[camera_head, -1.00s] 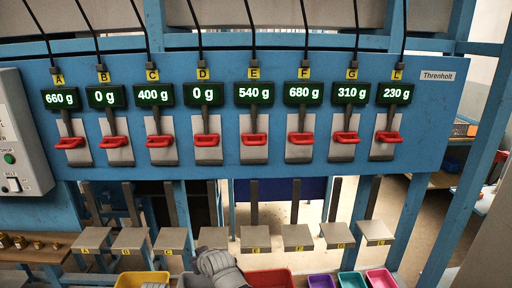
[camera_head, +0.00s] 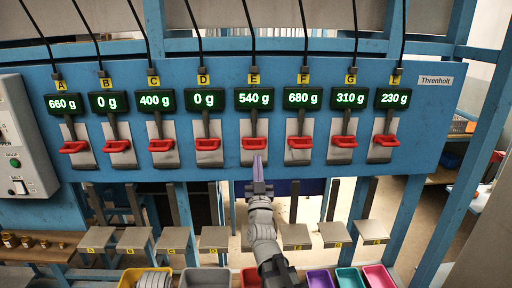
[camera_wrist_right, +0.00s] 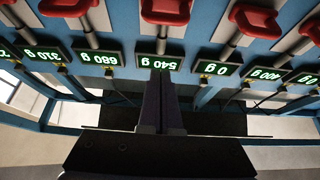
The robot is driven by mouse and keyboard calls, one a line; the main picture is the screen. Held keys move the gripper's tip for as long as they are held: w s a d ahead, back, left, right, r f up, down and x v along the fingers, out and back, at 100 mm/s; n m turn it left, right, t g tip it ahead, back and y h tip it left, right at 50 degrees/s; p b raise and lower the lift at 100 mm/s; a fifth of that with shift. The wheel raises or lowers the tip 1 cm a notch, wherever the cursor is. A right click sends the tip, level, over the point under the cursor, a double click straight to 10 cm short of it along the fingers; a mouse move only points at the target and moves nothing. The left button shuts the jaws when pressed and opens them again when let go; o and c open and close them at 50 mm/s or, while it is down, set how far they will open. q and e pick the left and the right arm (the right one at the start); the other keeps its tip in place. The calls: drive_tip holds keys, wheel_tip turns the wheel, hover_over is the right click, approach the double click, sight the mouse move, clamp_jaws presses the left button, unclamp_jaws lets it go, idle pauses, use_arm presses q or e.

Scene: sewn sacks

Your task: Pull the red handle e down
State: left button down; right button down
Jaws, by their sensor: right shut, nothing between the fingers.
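The red handle E (camera_head: 254,143) is the horizontal grip under the 540 g display marked E. My left gripper is not identifiable in view.
Similar red handles D (camera_head: 208,144) and F (camera_head: 299,142) flank E closely. The E display (camera_head: 254,98) hangs above. Grey trays line up below the blue panel (camera_head: 430,130), with coloured bins such as the red bin (camera_head: 249,277) at the bottom.

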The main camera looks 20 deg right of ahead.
sight(256, 148)
drive_tip(key=shift+w+r, duration=0.1)
drive_tip(key=shift+w, duration=0.05)
drive_tip(key=p+x, duration=0.5)
drive_tip(key=x, duration=0.4)
drive_tip(key=f+b, duration=0.2)
drive_tip(key=w+f+b, duration=0.1)
drive_tip(key=b, duration=0.1)
drive_tip(key=shift+w+d+f, duration=0.1)
drive_tip(key=shift+d+f, duration=0.15)
drive_tip(key=shift+f, duration=0.15)
